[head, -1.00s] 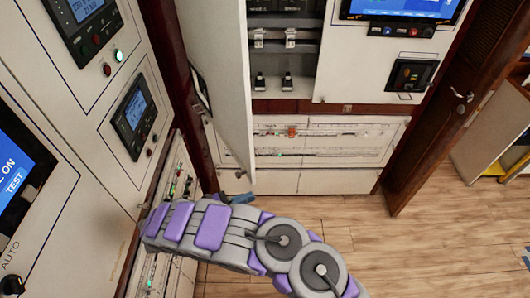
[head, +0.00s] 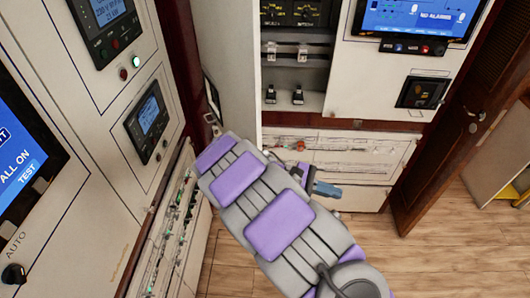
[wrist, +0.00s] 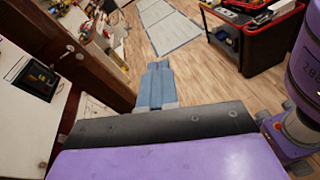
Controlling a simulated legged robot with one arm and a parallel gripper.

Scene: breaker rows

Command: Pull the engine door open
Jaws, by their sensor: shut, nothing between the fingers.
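A brown wooden door (head: 450,150) with a small metal handle (head: 474,115) stands at the right of the head view. No label shows that it is the engine door. In the wrist view the brown door (wrist: 105,68) and its handle (wrist: 70,49) are at the left. My gripper (head: 328,190) has blue fingers, and in the head view it is left of and below the handle, apart from it. In the wrist view my gripper (wrist: 159,68) is shut and empty, pointing over the wooden floor. My arm hides part of the lower cabinet.
A white cabinet door (head: 233,75) stands open at the left of the breaker bay (head: 297,65). White control panels (head: 90,130) line the left side. In the wrist view a black and red cart (wrist: 255,45) stands at the right. Wooden floor (wrist: 205,80) is clear ahead.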

